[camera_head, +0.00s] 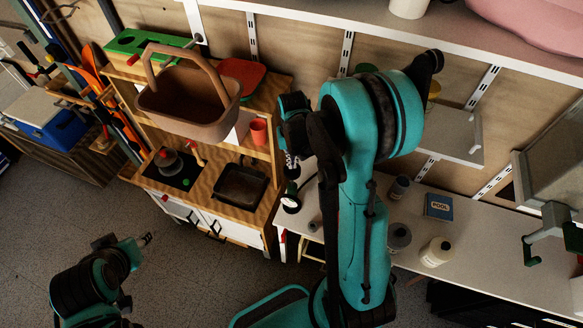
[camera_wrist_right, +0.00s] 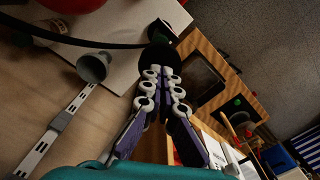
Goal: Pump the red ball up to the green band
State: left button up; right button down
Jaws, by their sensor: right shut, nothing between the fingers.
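A red rounded thing, likely the ball (camera_wrist_right: 76,3), is cut off by the top edge of the right wrist view. I cannot make out a green band. A black hose (camera_wrist_right: 75,40) curves below it toward a dark rounded knob-like piece (camera_wrist_right: 160,58), perhaps part of the pump. My right gripper (camera_wrist_right: 158,78) is shut and empty, its fingertips at this dark piece; touching or apart is unclear. In the head view my right gripper (camera_head: 291,165) is above a small black-and-white round thing (camera_head: 291,203) by the bench's left end. My left gripper (camera_head: 146,239) is low at left, too small to read.
A wooden play kitchen (camera_head: 230,205) with a brown basket (camera_head: 185,105) stands left of my right arm. The white bench (camera_head: 480,260) holds bottles (camera_head: 437,252) and a blue POOL box (camera_head: 439,206). A shelf (camera_head: 330,22) runs above. Open floor lies at lower left.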

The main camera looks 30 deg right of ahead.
dwell(0.3)
notch_tip(320, 180, down, 10)
jog(key=b, duration=0.9)
jog(key=shift+r, duration=0.3)
notch_tip(320, 180, up, 7)
jog(key=p, duration=0.4)
jog(key=shift+p, duration=0.4)
jog(key=shift+r+p, duration=0.65)
jog(key=shift+r, duration=0.2)
